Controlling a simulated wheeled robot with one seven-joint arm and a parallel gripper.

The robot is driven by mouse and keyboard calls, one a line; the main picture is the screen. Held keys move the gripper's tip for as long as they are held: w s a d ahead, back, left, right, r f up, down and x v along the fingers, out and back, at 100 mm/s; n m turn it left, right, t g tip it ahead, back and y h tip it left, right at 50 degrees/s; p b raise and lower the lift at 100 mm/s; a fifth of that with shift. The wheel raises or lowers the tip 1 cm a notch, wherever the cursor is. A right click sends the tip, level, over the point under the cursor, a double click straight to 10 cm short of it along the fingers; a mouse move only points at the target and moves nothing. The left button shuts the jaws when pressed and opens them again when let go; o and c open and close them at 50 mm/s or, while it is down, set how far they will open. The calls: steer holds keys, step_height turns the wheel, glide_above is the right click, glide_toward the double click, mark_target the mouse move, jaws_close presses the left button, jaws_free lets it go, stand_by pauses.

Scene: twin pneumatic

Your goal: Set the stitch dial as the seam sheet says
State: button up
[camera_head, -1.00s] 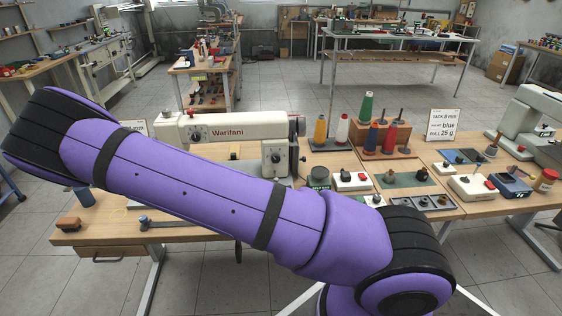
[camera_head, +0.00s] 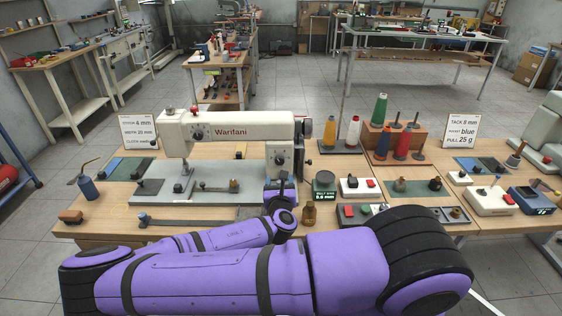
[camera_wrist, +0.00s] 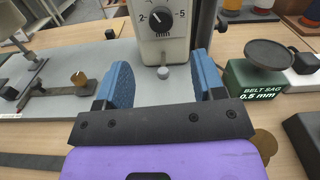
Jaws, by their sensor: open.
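The stitch dial, a black knob on a white face, shows in the wrist view (camera_wrist: 162,18) with "2" at its left, "5" at its right and "mm" below. Its pointer seems to tilt up and left; the exact setting is unclear. The dial sits on the front of the white Warifani sewing machine (camera_head: 235,132). The seam sheet (camera_head: 139,133) stands at the back left; its top line seems to read 4 mm, the rest is small. My open gripper (camera_wrist: 161,78) has blue pads, nothing between them, and is apart from the dial, just below and in front of it.
The green belt sag gauge (camera_wrist: 258,80), reading 0.5 mm, stands close right of my gripper. A brown knobbed piece (camera_wrist: 78,79) lies at left on the grey machine bed (camera_head: 155,192). Thread cones (camera_head: 378,112) and a second sheet (camera_head: 461,130) stand farther right.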

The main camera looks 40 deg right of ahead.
mark_target(280, 161)
steer(key=x, duration=1)
steer(key=shift+w+d, duration=0.2)
steer(key=shift+w, duration=0.05)
steer(key=c, duration=0.9)
